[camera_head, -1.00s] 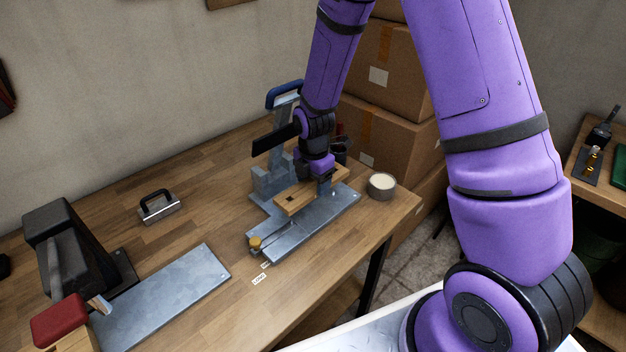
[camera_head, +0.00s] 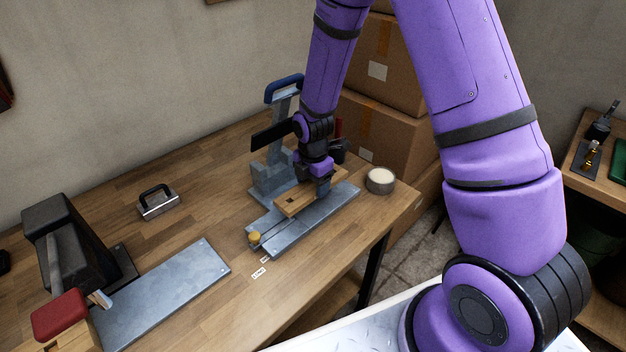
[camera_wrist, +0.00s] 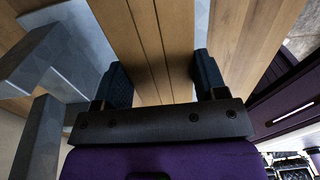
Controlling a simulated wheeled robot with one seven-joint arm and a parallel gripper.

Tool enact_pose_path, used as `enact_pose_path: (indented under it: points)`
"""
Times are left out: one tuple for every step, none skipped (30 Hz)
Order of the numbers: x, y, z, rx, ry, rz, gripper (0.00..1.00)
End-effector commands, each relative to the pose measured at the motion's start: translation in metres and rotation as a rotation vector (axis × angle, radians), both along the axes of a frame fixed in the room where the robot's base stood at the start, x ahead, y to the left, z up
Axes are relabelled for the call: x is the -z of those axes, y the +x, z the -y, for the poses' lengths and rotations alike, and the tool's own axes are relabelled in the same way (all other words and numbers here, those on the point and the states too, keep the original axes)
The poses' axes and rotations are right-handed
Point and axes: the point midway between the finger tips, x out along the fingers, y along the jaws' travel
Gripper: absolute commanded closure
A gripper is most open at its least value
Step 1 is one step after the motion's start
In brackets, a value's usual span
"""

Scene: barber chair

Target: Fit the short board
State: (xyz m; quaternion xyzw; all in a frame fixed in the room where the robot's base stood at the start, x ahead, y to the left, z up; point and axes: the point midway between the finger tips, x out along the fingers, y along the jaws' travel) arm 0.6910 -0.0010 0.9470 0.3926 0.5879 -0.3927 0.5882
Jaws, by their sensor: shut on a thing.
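The short board (camera_head: 295,203) is a light wooden piece with a small dark square hole near its front-left end. It lies along the grey metal fixture plate (camera_head: 318,219) on the bench. My gripper (camera_head: 322,190) points down at the board's far right part. In the wrist view my gripper (camera_wrist: 157,80) is shut on the board (camera_wrist: 150,40), with one dark pad against each side. Whether the board rests flat on the plate is hard to tell. A brass knob (camera_head: 254,237) stands at the plate's front-left end, apart from the board.
A grey press with a blue handle (camera_head: 284,86) stands just behind the plate. A round tin (camera_head: 380,181) is close on the right. Another metal plate (camera_head: 165,295) and a dark machine with a red block (camera_head: 60,316) are on the left. Paper labels (camera_head: 259,273) lie in front.

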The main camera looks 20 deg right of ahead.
Motion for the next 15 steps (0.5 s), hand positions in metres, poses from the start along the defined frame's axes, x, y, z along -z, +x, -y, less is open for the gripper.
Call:
enact_pose_path:
  points:
    - [0.002,0.0,0.0,0.0,0.0,-0.001,0.62]
    - [0.003,0.0,0.0,0.0,0.0,-0.001,0.62]
    - [0.005,0.0,0.0,0.0,0.0,-0.001,0.62]
    - [0.006,0.0,0.0,0.0,0.0,-0.001,0.62]
    - [0.007,0.0,0.0,0.0,0.0,-0.001,0.62]
    - [0.008,0.0,0.0,0.0,0.0,-0.001,0.62]
    - [0.009,0.0,0.0,0.0,0.0,-0.001,0.62]
    - [0.01,0.0,0.0,0.0,0.0,0.0,0.62]
    - [0.011,0.0,0.0,0.0,0.0,0.0,0.62]
    - [0.012,0.0,0.0,0.0,0.0,0.0,0.62]
    - [0.013,0.0,0.0,0.0,0.0,0.0,0.62]
    - [0.014,0.0,0.0,0.001,0.0,0.0,0.62]
    - [0.016,0.0,0.0,0.001,0.0,-0.001,0.62]
    - [0.017,0.0,0.0,0.001,0.0,-0.001,0.62]
    - [0.018,0.0,0.0,0.001,0.0,-0.001,0.62]
